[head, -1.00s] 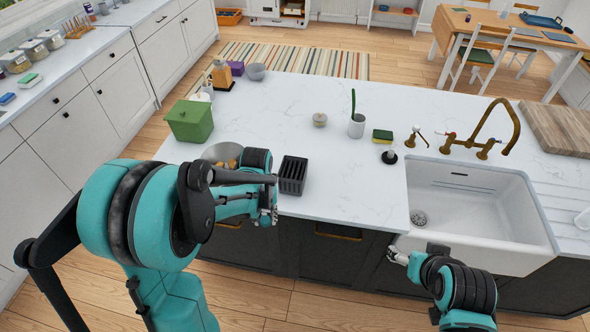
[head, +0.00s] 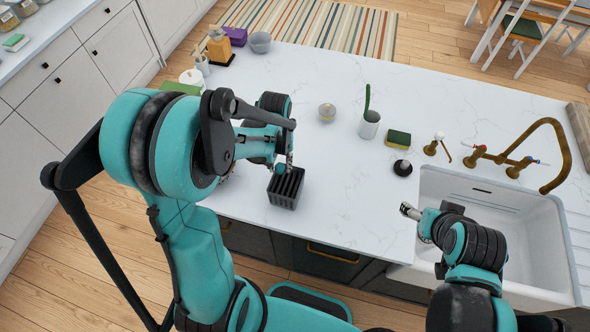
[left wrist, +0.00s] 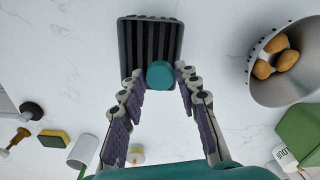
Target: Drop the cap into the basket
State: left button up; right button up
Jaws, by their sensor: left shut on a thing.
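My left gripper (head: 286,165) is shut on a small round teal cap (left wrist: 160,74), seen between its fingertips in the left wrist view. The dark slotted basket (head: 286,188) stands on the white counter near its front edge. In the head view the left fingertips are at the basket's far edge. In the left wrist view the cap overlaps the near end of the basket (left wrist: 150,40); its height above it is hard to tell. In the head view the cap is not discernible. My right gripper (head: 411,211) is beside the sink, its fingers too small to judge.
A metal bowl of potatoes (left wrist: 302,85) and a green box (left wrist: 300,135) stand near the basket. A lidded jar (head: 327,112), a white cup (head: 369,125) and a sponge (head: 398,138) are farther back. The sink (head: 500,235) is at right. Counter right of the basket is clear.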

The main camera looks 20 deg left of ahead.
pick_arm(q)
jog(key=shift+s, duration=0.15)
jog(key=shift+s+f, duration=0.1)
jog(key=shift+f, duration=0.05)
notch_tip(320, 180, down, 6)
jog(key=b, duration=0.4)
jog(key=shift+r, duration=0.25)
jog(key=o, duration=0.8)
jog(key=shift+r, duration=0.15)
notch_tip(320, 180, up, 12)
jog(key=shift+f, duration=0.1)
